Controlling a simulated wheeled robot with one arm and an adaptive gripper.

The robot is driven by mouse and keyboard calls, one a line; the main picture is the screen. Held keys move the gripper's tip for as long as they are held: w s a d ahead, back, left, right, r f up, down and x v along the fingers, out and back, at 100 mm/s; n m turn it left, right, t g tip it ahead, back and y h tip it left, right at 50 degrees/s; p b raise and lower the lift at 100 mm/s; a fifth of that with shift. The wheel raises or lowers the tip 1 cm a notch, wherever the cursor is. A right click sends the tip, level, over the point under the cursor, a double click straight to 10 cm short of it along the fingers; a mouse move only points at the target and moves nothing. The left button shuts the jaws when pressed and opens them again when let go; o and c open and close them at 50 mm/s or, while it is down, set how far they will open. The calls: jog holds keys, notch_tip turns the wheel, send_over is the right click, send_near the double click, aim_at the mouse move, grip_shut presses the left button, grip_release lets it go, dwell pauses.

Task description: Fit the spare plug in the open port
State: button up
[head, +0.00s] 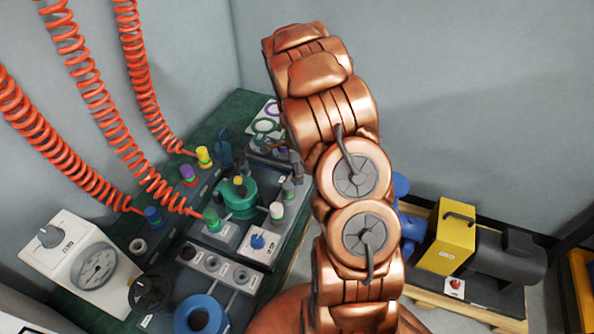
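A grey block (225,272) with a row of round ports or plugs lies on the green bench. Its leftmost circle (187,252) looks dark; I cannot tell which circle is an open port. A ring-shaped part with a dark hole (138,245) sits to its left. Small upright plug-like pieces, one white-topped (276,211) and one grey (288,190), stand on the right of the bench. I cannot tell which is the spare plug. My copper arm rises in front of the bench's right side. My gripper is not visible.
A green valve body (238,198) stands mid-bench. Orange coiled hoses (85,90) hang down to coloured fittings at the left. A white gauge box (82,262), black handwheel (150,292) and blue ring (201,315) crowd the front. A yellow machine (448,238) sits on a pallet at right.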

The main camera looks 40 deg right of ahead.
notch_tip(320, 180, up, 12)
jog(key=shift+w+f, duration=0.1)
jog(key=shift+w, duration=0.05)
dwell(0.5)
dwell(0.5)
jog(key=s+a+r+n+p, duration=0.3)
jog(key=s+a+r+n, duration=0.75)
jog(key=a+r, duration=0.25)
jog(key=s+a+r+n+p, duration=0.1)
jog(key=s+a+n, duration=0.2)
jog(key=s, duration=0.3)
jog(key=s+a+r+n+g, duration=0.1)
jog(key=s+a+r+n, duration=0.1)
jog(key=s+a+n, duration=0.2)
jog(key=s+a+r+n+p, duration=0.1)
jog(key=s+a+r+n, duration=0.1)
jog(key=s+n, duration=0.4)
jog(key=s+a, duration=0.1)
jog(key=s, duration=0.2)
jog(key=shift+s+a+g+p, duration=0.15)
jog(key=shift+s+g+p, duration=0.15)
jog(key=shift+p, duration=0.05)
